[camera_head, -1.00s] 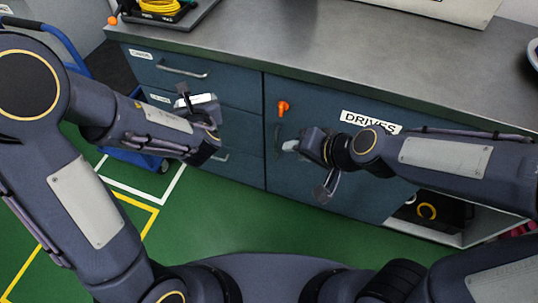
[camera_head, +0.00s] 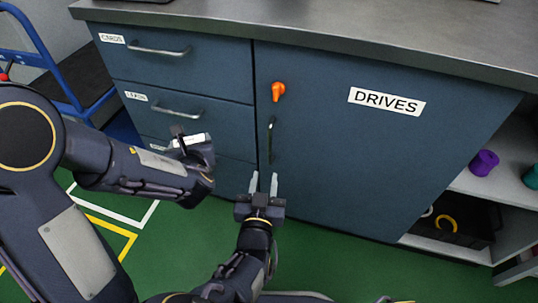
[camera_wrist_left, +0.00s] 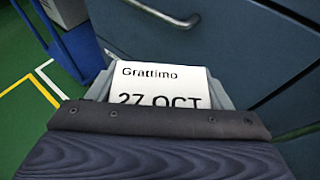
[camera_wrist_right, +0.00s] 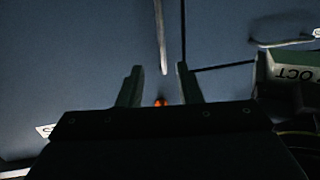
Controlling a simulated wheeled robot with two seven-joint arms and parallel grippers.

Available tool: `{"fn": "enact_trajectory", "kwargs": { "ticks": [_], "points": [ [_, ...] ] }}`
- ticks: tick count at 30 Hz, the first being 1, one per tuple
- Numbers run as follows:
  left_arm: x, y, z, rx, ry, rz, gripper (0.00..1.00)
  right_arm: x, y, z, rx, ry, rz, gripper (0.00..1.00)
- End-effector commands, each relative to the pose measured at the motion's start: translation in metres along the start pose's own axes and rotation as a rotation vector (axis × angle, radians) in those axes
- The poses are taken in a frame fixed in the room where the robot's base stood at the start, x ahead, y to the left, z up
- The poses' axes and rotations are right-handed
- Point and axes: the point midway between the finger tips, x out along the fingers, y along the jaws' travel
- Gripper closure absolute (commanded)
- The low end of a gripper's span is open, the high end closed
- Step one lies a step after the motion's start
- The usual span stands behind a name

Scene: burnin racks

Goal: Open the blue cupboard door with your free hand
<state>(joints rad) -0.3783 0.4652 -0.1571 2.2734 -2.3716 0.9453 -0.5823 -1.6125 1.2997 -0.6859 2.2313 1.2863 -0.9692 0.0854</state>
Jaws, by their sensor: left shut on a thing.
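The blue cupboard door (camera_head: 350,165), labelled DRIVES, is shut. Its dark vertical handle (camera_head: 270,140) is near its left edge, below an orange latch knob (camera_head: 278,91). My right gripper (camera_head: 264,184) is open and empty just below the handle, fingers pointing at the door. In the right wrist view the handle (camera_wrist_right: 160,35) lies ahead, roughly in line with the gap between the fingers (camera_wrist_right: 158,85), apart from them. My left gripper (camera_head: 192,144) is shut on a white labelled item (camera_wrist_left: 160,88) reading "Grattimo 27 OCT", in front of the drawers.
Labelled blue drawers (camera_head: 180,75) stand left of the door under a grey worktop (camera_head: 330,35). Open shelves (camera_head: 485,195) at right hold a purple spool (camera_head: 484,162) and a black bin (camera_head: 462,222). A blue trolley (camera_head: 55,60) is at left. Green floor in front is clear.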

Motion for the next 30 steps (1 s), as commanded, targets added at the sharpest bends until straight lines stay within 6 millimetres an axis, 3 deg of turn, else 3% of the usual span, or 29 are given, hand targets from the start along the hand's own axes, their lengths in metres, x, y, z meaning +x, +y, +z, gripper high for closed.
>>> {"fn": "enact_trajectory", "kwargs": {
  "ticks": [7,21,30],
  "points": [
    [0.003,0.000,-0.008,0.000,-0.001,0.000,0.49,0.016,-0.002,-0.002,-0.009,0.050,-0.002,0.68],
    [0.011,0.000,-0.025,0.000,-0.001,0.000,0.49,0.102,-0.002,-0.005,-0.009,0.046,-0.004,0.68],
    [0.012,0.000,-0.027,0.000,-0.001,0.000,0.49,0.118,-0.002,-0.007,-0.011,0.044,-0.005,0.68]
  ]
}}
